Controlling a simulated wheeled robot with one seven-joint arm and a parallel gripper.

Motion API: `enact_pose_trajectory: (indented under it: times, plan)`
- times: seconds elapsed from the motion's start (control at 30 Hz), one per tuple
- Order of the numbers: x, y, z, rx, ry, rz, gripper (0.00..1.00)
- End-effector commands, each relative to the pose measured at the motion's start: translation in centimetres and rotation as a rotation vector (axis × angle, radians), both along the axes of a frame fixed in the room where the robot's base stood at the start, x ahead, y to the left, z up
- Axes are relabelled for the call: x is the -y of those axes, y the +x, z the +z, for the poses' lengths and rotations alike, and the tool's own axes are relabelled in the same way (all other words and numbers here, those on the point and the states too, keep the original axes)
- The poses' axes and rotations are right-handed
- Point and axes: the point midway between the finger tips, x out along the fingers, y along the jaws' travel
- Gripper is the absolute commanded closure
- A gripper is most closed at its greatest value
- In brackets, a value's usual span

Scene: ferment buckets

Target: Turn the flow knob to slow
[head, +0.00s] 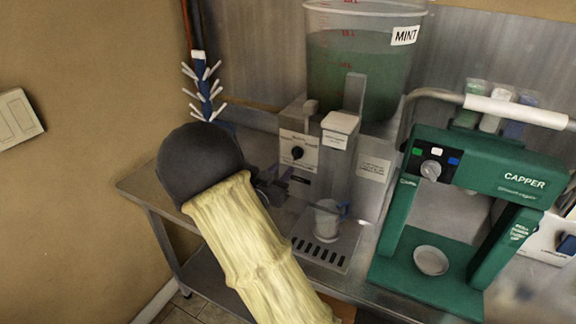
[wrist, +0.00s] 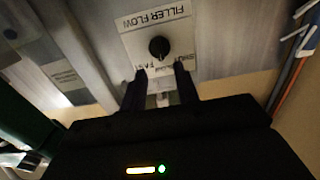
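The flow knob is a small round black knob (head: 298,153) on a pale plate (head: 299,140) on the filler's front. It also shows in the wrist view (wrist: 159,47), on the plate lettered FILLER FLOW (wrist: 150,22). Smaller setting words near the knob are partly hidden by my fingers, and I cannot tell which one it points at. My gripper (wrist: 161,72) is open, its two dark fingers apart with the knob just beyond the tips, roughly centred between them. In the head view my gripper (head: 275,186) is below and left of the knob, partly hidden by my arm.
A clear MINT bucket (head: 355,75) of green liquid stands above the filler. A cup (head: 327,218) sits on the drip tray below the spout (head: 340,125). A green capper (head: 480,175) is to the right. A bottle-drying tree (head: 205,88) and hoses are at left.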

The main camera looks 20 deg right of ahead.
Motion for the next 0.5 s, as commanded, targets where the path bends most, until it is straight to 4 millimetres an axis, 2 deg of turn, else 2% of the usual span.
enact_pose_trajectory:
  times: [0.3,0.5]
  plan:
    - [-5.3,-3.9,-0.1,0.0,0.002,0.005,0.69]
    - [-7.7,-5.9,-0.1,-0.001,0.0,0.004,0.69]
